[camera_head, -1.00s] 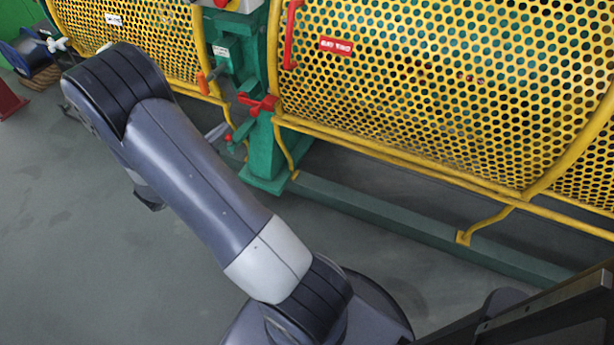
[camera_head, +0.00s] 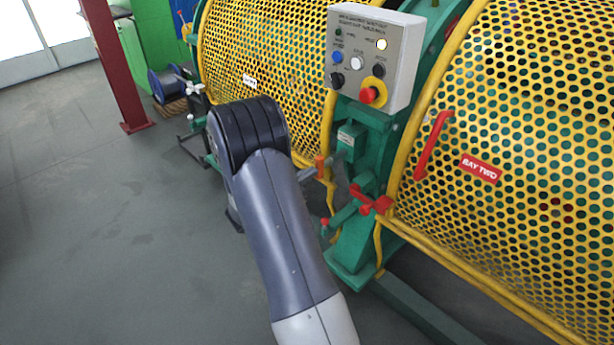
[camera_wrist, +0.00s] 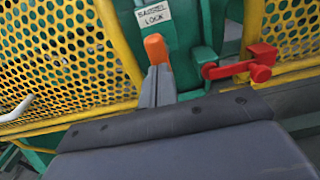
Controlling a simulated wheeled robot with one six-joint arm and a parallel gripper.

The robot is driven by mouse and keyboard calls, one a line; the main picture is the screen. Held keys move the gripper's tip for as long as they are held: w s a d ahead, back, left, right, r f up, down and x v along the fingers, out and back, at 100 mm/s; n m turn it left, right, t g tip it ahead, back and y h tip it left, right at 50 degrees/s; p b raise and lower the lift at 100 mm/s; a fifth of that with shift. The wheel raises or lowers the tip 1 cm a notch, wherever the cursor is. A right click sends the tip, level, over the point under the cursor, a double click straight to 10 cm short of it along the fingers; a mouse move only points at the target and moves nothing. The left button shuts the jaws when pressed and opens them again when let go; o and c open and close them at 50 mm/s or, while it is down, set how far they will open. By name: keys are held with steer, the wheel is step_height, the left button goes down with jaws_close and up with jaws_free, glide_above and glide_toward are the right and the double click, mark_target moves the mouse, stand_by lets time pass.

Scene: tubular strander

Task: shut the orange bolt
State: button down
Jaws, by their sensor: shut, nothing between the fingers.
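The orange bolt (camera_head: 320,167) shows as a small upright orange handle on the green post beside the left yellow guard in the head view. In the wrist view the bolt (camera_wrist: 156,49) stands just beyond my fingertips, below a label plate (camera_wrist: 153,14) that reads "BARREL LOCK". My gripper (camera_wrist: 157,74) is shut and empty, its grey fingers pointing at the bolt's lower part. Its tip (camera_head: 308,172) also shows in the head view, close to the bolt. I cannot tell whether the fingers touch it. The bolt's lower end is hidden behind the fingers.
A red latch (camera_head: 371,200) sits right of the bolt; it also shows in the wrist view (camera_wrist: 240,66). A control box (camera_head: 374,58) with a red stop button is above. Yellow mesh guards (camera_head: 500,130) flank the post. Grey floor (camera_head: 110,230) at left is clear.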

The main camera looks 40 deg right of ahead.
mark_target(320, 166)
steer(key=d, duration=0.5)
steer(key=shift+w+d+b, duration=0.15)
steer(key=shift+d+b, duration=0.05)
steer(key=shift+b, duration=0.1)
steer(key=shift+r, duration=0.15)
steer(key=shift+a, duration=0.3)
steer(key=s+a+p, duration=0.1)
steer(key=a, duration=1.2)
steer(key=shift+a+f, duration=0.2)
steer(key=shift+a, duration=0.1)
steer(key=d, duration=0.9)
steer(key=w+d+b, duration=0.1)
steer(key=d, duration=0.3)
steer(key=shift+d, duration=0.3)
steer(key=shift+r, duration=0.1)
